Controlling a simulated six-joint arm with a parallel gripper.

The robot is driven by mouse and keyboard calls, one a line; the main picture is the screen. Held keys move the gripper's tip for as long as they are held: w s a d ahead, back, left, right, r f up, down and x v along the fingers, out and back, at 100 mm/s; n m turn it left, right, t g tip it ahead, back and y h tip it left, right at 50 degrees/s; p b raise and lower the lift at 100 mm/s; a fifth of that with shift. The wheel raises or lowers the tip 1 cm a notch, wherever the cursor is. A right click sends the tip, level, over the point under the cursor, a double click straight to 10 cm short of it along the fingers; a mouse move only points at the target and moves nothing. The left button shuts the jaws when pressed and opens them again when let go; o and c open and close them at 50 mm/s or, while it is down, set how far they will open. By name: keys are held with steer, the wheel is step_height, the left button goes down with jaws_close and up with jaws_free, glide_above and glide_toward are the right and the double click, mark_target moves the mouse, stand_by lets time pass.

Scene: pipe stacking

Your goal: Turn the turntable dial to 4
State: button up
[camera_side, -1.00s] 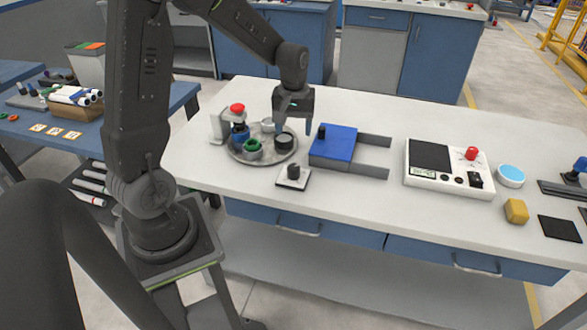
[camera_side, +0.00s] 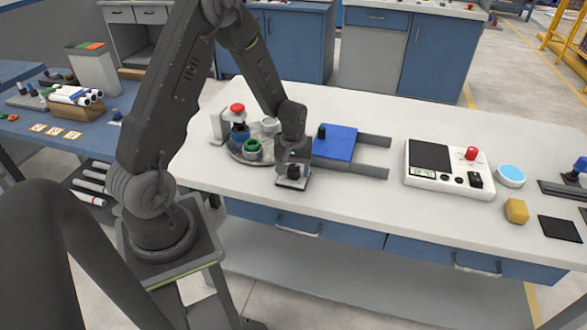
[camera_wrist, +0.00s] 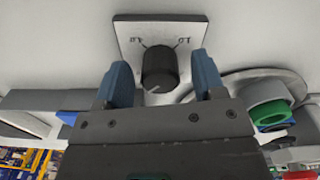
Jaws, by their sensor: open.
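The dial is a black knob on a small pale plate (camera_side: 284,184) at the table's front edge; the knob (camera_wrist: 159,68) has a white pointer line in the wrist view. Small marks show on its plate, too small to read surely. My gripper (camera_wrist: 163,78) is open, its two blue fingers on either side of the knob with gaps; contact cannot be told. In the side view, my gripper (camera_side: 292,170) is right over the dial. The grey round turntable (camera_side: 236,153) is just behind, partly hidden by my arm, with green (camera_side: 252,148) and blue (camera_side: 239,134) rings on it.
A blue block with a black knob (camera_side: 335,143) and grey rails stands right of my gripper. A red button on a white stand (camera_side: 237,107) is behind the turntable. A white control box (camera_side: 447,168) and yellow block (camera_side: 516,211) are further right. The front table between is clear.

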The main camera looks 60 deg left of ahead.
steer(key=shift+f, duration=0.1)
steer(key=shift+c, duration=0.3)
steer(key=c, duration=0.9)
steer(key=shift+o, duration=0.2)
steer(key=shift+m, duration=0.3)
steer(key=m, duration=0.3)
steer(key=shift+m, duration=0.3)
steer(key=m, duration=0.4)
steer(key=shift+a+m, duration=0.1)
steer(key=shift+m, duration=0.2)
steer(key=m, duration=0.4)
steer(key=shift+s, duration=0.1)
steer(key=shift+a+m, duration=0.15)
steer(key=shift+m, duration=2.35)
